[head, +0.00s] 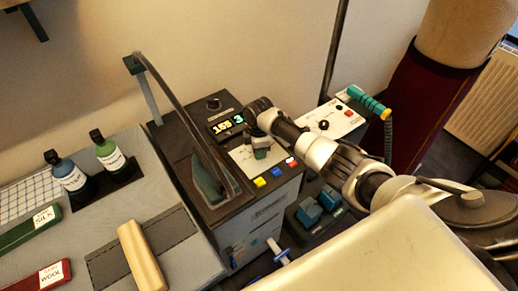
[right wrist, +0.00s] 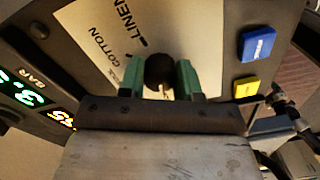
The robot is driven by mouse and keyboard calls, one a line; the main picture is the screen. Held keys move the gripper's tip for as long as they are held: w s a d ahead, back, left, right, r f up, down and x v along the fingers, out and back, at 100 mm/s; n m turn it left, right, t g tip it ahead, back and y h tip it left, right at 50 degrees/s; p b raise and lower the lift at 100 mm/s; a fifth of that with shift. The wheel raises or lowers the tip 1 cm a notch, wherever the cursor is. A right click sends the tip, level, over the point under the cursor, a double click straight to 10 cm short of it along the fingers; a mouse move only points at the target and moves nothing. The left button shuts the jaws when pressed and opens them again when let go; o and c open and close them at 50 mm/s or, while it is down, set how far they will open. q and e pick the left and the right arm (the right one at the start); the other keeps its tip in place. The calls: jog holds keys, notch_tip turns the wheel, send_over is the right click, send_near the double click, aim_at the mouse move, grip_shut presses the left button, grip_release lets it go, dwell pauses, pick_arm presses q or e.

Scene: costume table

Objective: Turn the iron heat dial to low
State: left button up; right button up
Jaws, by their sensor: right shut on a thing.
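The iron station (head: 262,215) is a dark box with a pale control plate on top. The dial is a round black knob (right wrist: 160,70) in the right wrist view, on the pale plate (right wrist: 105,30) printed with COTTON and LINEN. My right gripper (head: 260,152) reaches down onto this plate from the right. Its green fingers (right wrist: 162,78) are shut on the knob, one on each side. In the head view the gripper hides the knob. The dial's pointer and a low mark cannot be made out. My left gripper is not in view.
A lit display (head: 228,124) sits behind the gripper. Blue (head: 276,171) and yellow (head: 260,182) buttons lie close in front. The iron (head: 212,182) stands left of the plate. Bottles (head: 68,175) and a wooden block (head: 141,257) are on the left board.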

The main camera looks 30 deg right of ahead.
jog(key=shift+r+n, duration=0.1)
jog(key=shift+n, duration=0.5)
jog(key=o, duration=0.9)
notch_tip(320, 180, up, 11)
jog(key=shift+w+f+b, duration=0.1)
jog(key=shift+f+b, duration=0.05)
jog(key=shift+b, duration=0.45)
